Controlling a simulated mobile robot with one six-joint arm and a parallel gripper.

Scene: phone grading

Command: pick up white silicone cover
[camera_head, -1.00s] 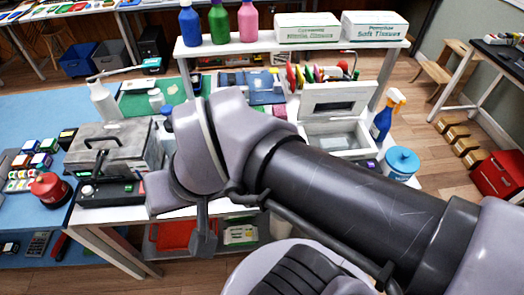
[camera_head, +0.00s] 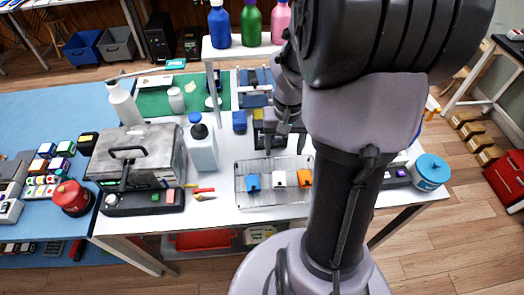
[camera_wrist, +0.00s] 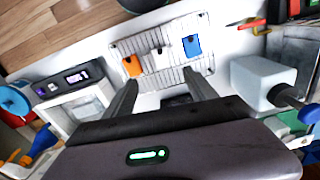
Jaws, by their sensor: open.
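The white silicone cover (camera_head: 279,179) lies on a wire rack (camera_head: 244,197), between a blue cover (camera_head: 252,182) and an orange cover (camera_head: 305,178). In the wrist view the white cover (camera_wrist: 162,61) is in the middle of the rack (camera_wrist: 120,47), with the orange cover (camera_wrist: 132,66) to its left and the blue cover (camera_wrist: 192,46) to its right. My gripper (camera_wrist: 158,78) is open and empty, its two fingers spread on either side of the white cover's line in that view. In the head view my gripper (camera_head: 283,132) is behind the rack, partly hidden by my arm.
A white bottle with a blue cap (camera_head: 203,148) stands left of the rack. A grey press machine (camera_head: 135,155) is further left. A blue-lidded tub (camera_head: 430,172) stands at the table's right end. Coloured bottles (camera_head: 250,25) stand on the raised shelf.

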